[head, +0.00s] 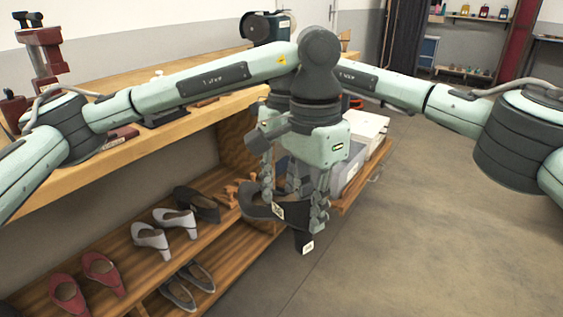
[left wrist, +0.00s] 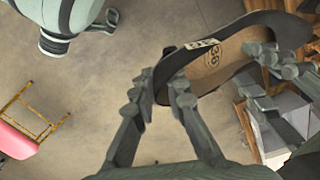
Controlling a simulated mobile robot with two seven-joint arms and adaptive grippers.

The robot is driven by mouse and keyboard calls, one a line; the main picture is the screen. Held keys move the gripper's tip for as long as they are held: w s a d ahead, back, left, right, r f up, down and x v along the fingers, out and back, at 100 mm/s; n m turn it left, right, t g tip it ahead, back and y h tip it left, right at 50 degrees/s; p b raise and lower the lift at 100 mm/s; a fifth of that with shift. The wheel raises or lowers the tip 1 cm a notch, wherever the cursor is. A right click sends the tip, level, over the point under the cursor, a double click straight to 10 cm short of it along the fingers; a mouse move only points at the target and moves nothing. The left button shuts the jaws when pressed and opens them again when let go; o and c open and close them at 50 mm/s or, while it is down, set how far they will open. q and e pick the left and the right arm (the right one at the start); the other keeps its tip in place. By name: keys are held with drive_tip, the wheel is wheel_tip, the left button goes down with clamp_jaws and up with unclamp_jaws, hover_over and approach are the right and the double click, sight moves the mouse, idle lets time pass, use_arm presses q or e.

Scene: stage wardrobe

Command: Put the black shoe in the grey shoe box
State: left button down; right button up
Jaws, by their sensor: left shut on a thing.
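My left gripper (head: 295,195) is shut on the black shoe (head: 303,241) and holds it in the air in front of the shelf unit. The shoe's dark heel points down and a white tag shows on it. In the left wrist view the shoe (left wrist: 232,68) lies between the fingers (left wrist: 215,85), its tan insole marked 36 facing the camera. A grey box (head: 350,172) stands at the shelf's right end, partly hidden behind the left gripper. Part of my right gripper (left wrist: 106,20) shows in the left wrist view; its jaws are unclear.
White heels (head: 178,222), red shoes (head: 100,270) and dark flats (head: 198,275) stand on the wooden shelves (head: 120,255). A white box (head: 366,123) is behind the grey box. A pink-seated stool (left wrist: 15,140) is at the left of the wrist view. Floor at right is clear.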

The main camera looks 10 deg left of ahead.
drive_tip(key=shift+s+f, duration=0.1)
drive_tip(key=shift+f, duration=0.7)
drive_tip(key=shift+c, duration=0.3)
clamp_jaws()
drive_tip(key=shift+s+a+r, duration=0.1)
use_arm(q)
drive_tip(key=c, duration=1.6)
unclamp_jaws()
drive_tip(key=shift+o, duration=0.8)
